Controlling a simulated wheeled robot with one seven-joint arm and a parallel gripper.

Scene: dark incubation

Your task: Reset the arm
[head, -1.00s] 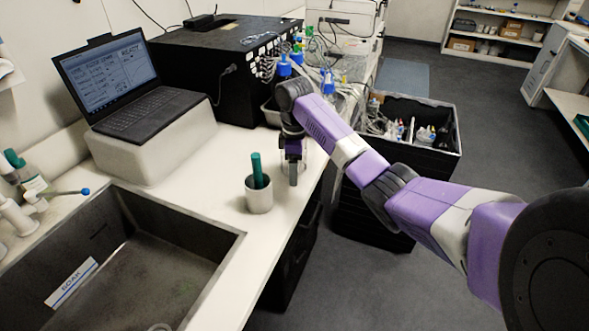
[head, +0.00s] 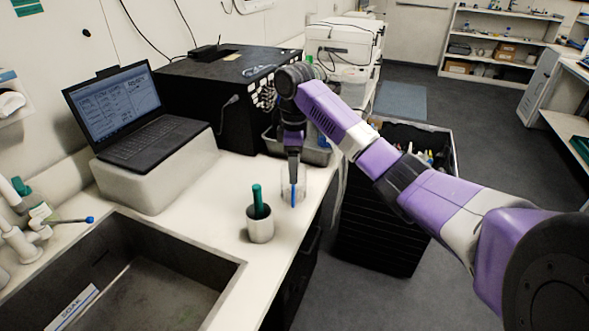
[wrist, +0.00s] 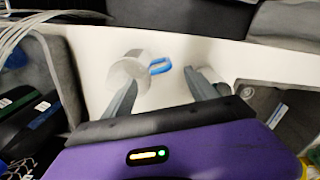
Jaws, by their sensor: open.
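My arm reaches over the white counter from the right. My gripper (head: 293,172) points down above a clear beaker (head: 301,187) near the counter's edge. A thin blue item (head: 293,195) stands in the beaker just below the fingers. In the wrist view my gripper (wrist: 162,82) has its two fingers spread apart. A blue loop (wrist: 160,66) shows between them beside a pale round container (wrist: 131,68), with nothing visibly clamped. A metal-grey cup (head: 260,224) with a green-handled item (head: 258,200) stands left of the gripper.
A sink (head: 130,290) lies at front left. A laptop (head: 140,125) sits on a white block (head: 155,180). A black box (head: 215,85) stands behind the arm. A dark crate (head: 385,225) stands beside the counter, close under my arm. Floor at right is clear.

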